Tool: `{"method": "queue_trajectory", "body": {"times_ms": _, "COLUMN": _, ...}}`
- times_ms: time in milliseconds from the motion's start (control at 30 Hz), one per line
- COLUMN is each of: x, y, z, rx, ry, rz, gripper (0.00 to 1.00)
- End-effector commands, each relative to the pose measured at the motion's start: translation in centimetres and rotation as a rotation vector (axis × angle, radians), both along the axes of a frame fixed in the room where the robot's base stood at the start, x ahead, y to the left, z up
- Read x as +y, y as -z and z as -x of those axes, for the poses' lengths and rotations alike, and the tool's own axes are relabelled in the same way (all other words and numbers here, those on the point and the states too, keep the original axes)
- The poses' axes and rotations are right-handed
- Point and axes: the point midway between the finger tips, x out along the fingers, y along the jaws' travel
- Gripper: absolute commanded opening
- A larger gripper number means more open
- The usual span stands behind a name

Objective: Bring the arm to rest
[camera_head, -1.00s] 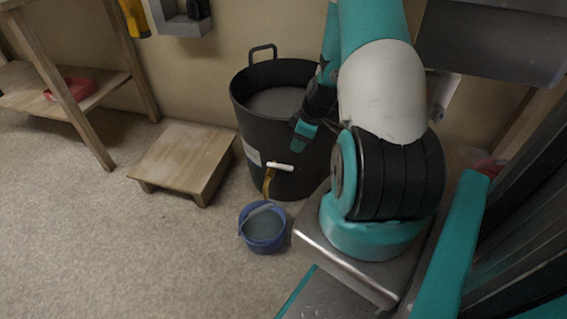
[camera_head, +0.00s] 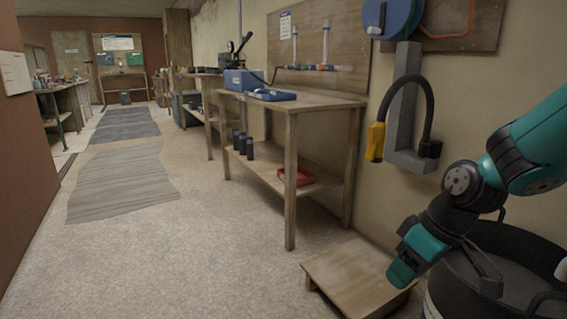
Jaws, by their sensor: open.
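My arm comes in from the right edge in teal and black. My gripper (camera_head: 445,279) is at its lower end, its jaws apart with nothing seen between them. It hangs by the near left rim of the black tub (camera_head: 515,240), in front of the low wooden step (camera_head: 350,272) in this view. I cannot tell whether it touches the tub.
A workbench (camera_head: 325,101) with a blue case (camera_head: 243,80) and a red tray (camera_head: 297,176) on its lower shelf stands along the wall. A grey wall bracket (camera_head: 402,120) with a yellow-handled tool (camera_head: 376,142) is above the step.

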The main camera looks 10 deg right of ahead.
Motion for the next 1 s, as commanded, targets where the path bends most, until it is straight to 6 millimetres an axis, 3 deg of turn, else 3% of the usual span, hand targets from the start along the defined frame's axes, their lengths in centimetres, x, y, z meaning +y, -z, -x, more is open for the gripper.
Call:
{"method": "queue_trajectory", "body": {"times_ms": 33, "x": 2.7, "y": -1.7, "z": 1.7, "rx": 0.006, "ry": -0.031, "rz": -0.006, "gripper": 0.43}}
{"method": "queue_trajectory", "body": {"times_ms": 200, "x": 8.2, "y": -5.2, "z": 7.6, "rx": 0.061, "ry": -0.076, "rz": -0.021, "gripper": 0.43}}
{"method": "queue_trajectory", "body": {"times_ms": 433, "x": 11.6, "y": -7.9, "z": 15.5, "rx": 0.115, "ry": -0.129, "rz": -0.015, "gripper": 0.43}}
{"method": "queue_trajectory", "body": {"times_ms": 500, "x": 11.4, "y": -10.5, "z": 14.9, "rx": 0.122, "ry": -0.113, "rz": -0.015, "gripper": 0.43}}
{"method": "queue_trajectory", "body": {"times_ms": 767, "x": 11.3, "y": -17.0, "z": 14.7, "rx": 0.12, "ry": -0.112, "rz": -0.016, "gripper": 0.43}}
{"method": "queue_trajectory", "body": {"times_ms": 1000, "x": 11.3, "y": -25.9, "z": 14.7, "rx": 0.119, "ry": -0.112, "rz": -0.016, "gripper": 0.43}}
